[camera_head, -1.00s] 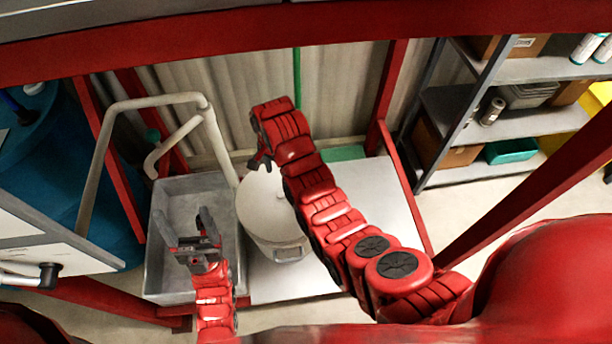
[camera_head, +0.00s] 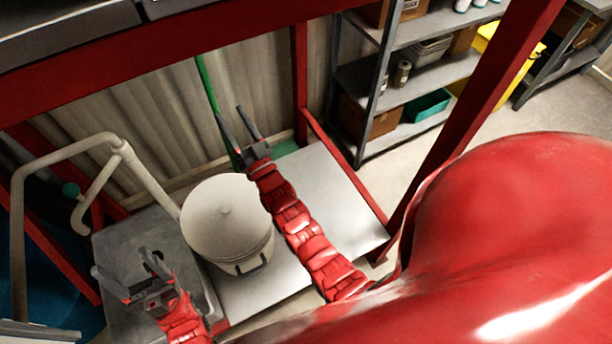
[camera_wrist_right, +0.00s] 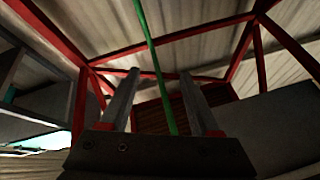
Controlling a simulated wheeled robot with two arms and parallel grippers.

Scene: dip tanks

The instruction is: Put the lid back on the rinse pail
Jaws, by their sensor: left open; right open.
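The pale rinse pail (camera_head: 238,262) stands on the metal bench, with a dark handle on its front side. Its round lid (camera_head: 215,228), with a small knob in the middle, covers the top and looks seated. The far side of the rim cannot be checked. My right gripper (camera_head: 230,112) is open and empty beyond the lid, up and to the right, apart from it. The right wrist view shows its two spread fingers (camera_wrist_right: 160,74) with nothing held. My left gripper (camera_head: 123,262) is open and empty over the sink, left of the pail.
A grey sink basin (camera_head: 110,243) with a pale pipe (camera_head: 150,184) lies left of the pail. A green pole (camera_head: 208,85) stands behind my right gripper and shows in the right wrist view (camera_wrist_right: 153,52). The bench top (camera_head: 335,190) right of my arm is clear.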

